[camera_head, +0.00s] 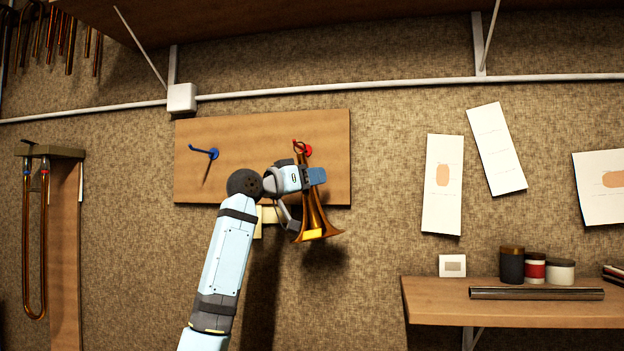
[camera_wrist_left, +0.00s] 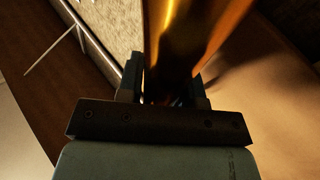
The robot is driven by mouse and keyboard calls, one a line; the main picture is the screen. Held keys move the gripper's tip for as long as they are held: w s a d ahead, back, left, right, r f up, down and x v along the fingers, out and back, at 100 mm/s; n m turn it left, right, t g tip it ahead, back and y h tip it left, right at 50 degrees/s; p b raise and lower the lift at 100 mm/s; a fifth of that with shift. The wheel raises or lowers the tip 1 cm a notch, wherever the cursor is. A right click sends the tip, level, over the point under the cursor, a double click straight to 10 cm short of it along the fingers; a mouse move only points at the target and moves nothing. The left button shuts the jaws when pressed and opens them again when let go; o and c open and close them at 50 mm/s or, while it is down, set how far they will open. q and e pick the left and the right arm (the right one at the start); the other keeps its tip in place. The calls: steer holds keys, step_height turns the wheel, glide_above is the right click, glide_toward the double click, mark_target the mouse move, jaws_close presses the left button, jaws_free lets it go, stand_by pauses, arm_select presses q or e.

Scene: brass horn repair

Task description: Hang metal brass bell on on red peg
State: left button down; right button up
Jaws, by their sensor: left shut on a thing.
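The brass bell (camera_head: 313,222) is in front of the wooden peg board (camera_head: 240,135) in the head view, flared end down and to the right. My left gripper (camera_head: 309,177) is shut on its narrow upper part, which also fills the middle of the left wrist view (camera_wrist_left: 190,40). The red peg (camera_head: 307,150) is right at the bell's upper end. Whether the bell rests on the peg or is only in front of it, I cannot tell. The blue peg (camera_head: 212,153) is on the left of the board and is empty. My right gripper is not in view.
A wooden shelf (camera_head: 520,312) at the lower right holds several jars and a metal tube (camera_head: 537,293). A brass slide (camera_head: 35,240) hangs at the far left. Papers (camera_head: 443,185) are on the wall right of the board. A shelf (camera_head: 300,20) overhangs above.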

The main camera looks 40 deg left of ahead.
arm_select(q)
steer(key=c, duration=0.7)
jaws_free()
steer(key=shift+s, duration=0.1)
